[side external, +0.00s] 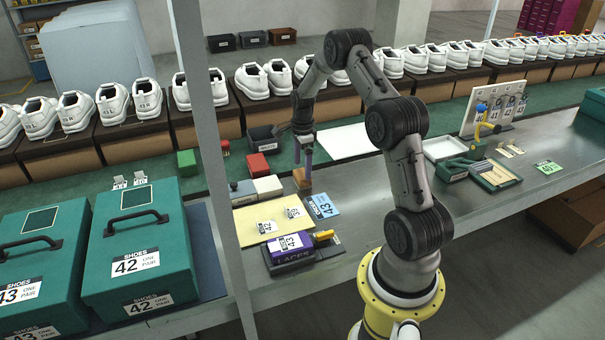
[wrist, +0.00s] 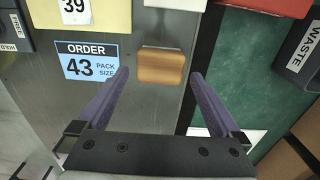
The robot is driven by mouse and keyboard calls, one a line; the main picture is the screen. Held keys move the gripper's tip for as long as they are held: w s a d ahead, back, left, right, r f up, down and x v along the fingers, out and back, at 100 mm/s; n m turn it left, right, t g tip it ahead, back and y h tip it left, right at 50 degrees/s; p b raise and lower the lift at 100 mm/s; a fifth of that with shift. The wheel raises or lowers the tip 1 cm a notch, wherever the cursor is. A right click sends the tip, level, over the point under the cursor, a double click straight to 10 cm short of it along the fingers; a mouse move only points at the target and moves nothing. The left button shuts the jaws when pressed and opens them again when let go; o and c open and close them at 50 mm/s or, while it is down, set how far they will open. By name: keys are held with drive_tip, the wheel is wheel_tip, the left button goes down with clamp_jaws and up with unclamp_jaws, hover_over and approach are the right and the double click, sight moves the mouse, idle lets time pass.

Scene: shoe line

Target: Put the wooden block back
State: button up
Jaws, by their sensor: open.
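The wooden block (side external: 300,178) is a small tan-brown piece on the grey metal bench, beside the blue order card marked 43 (side external: 322,206). In the wrist view the block (wrist: 162,66) lies just beyond and between my fingertips, with a gap on both sides. My gripper (side external: 303,160) points down over the block with its purple fingers spread. In the wrist view my gripper (wrist: 160,76) is open and nothing is held. The order card (wrist: 85,62) lies left of the block there. I cannot tell the exact height of the fingertips above the bench.
A white box (side external: 267,187) and a grey-blue box (side external: 243,193) stand left of the block. A yellow mat (side external: 247,230) with number cards and a dark laces holder (side external: 295,262) are nearer. The red box (side external: 258,166) and waste bin (side external: 264,138) are behind.

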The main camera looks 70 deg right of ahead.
sight(302, 174)
wheel_tip(302, 174, up, 8)
drive_tip(key=s+a+r+n+t+h, duration=0.1)
drive_tip(key=s+a+r+n+t, duration=0.1)
drive_tip(key=a+r+n, duration=1.2)
drive_tip(key=s+a+r+n+t, duration=0.1)
drive_tip(key=s+a+r+n, duration=0.1)
drive_tip(key=s+a+n, duration=0.4)
drive_tip(key=s+a+r+n+t+y, duration=0.1)
drive_tip(key=s+a+n+t, duration=0.1)
drive_tip(key=s+a+n, duration=0.5)
drive_tip(key=s+a, duration=0.4)
drive_tip(key=a, duration=0.3)
drive_tip(key=shift+s+r+t, duration=0.3)
drive_tip(key=shift+s+r, duration=0.05)
drive_tip(key=shift+r, duration=0.05)
